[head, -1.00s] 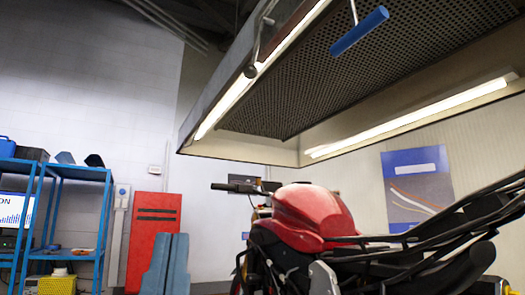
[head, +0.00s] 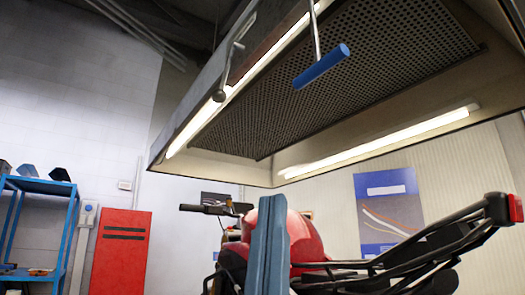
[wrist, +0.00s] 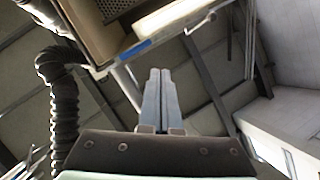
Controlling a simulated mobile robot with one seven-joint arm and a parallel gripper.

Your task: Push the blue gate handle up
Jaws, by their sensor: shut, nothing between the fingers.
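The blue gate handle (head: 321,67) is a bar hanging from a thin metal rod below the perforated hood, at the upper right of the head view. What looks like the same blue bar shows near the top of the wrist view (wrist: 136,50), beyond and slightly left of the fingertips. My gripper (head: 271,198) stands upright in front of the motorcycle, well below the handle in the picture and apart from it. Its two grey-blue fingers are together and empty, also in the wrist view (wrist: 160,72).
The hood (head: 225,168) spans the upper right, with bright light tubes. A red motorcycle (head: 306,236) stands behind my gripper. A red cabinet (head: 120,258) and blue shelf (head: 38,187) are at left. A second thin rod with a dark knob (head: 219,96) hangs at the hood's left edge.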

